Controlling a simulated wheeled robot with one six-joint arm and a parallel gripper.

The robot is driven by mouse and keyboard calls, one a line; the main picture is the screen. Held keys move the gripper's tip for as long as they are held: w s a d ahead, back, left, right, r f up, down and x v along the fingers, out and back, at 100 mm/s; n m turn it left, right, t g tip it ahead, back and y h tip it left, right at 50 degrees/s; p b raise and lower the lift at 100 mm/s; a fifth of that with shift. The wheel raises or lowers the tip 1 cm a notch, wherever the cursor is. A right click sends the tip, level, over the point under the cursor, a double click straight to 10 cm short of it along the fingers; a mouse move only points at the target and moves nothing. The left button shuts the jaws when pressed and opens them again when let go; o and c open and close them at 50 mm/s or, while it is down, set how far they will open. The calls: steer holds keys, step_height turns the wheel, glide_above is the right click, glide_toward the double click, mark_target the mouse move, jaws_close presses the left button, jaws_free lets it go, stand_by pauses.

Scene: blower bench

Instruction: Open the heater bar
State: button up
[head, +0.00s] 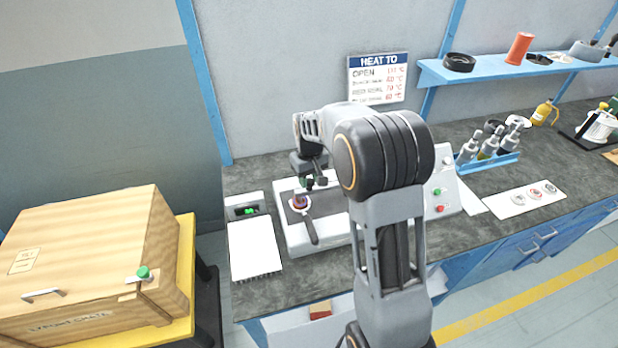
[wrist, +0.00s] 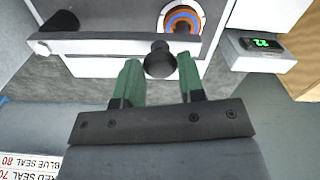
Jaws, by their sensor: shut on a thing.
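The heater bar (wrist: 100,46) is a grey bar lying across the white machine in the wrist view, with a round black knob (wrist: 160,60) on its near edge. My gripper (wrist: 159,67) has green fingers, one on each side of the knob, and is shut on it. A round orange and blue piece (wrist: 183,18) shows just beyond the bar. In the head view my gripper (head: 311,183) is low over the white machine (head: 294,236), at its back left. My arm hides much of the machine, and the bar is hard to make out there.
A small box with a green display (head: 245,211) and a white pad (head: 254,250) stand left of the machine. A wooden crate (head: 90,260) is at the far left. A blue rack of bottles (head: 488,160) is to the right. A temperature sign (head: 377,79) hangs behind.

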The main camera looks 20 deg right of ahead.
jaws_close()
steer(key=shift+w, duration=0.2)
steer(key=w+d+m+p, duration=0.4)
steer(key=w+d+m, duration=0.5)
steer(key=w+m, duration=0.3)
steer(key=shift+w+d+m+p, duration=0.3)
steer(key=shift+w+d+m, duration=0.05)
steer(key=shift+m, duration=1.05)
steer(key=o, duration=0.6)
jaws_free()
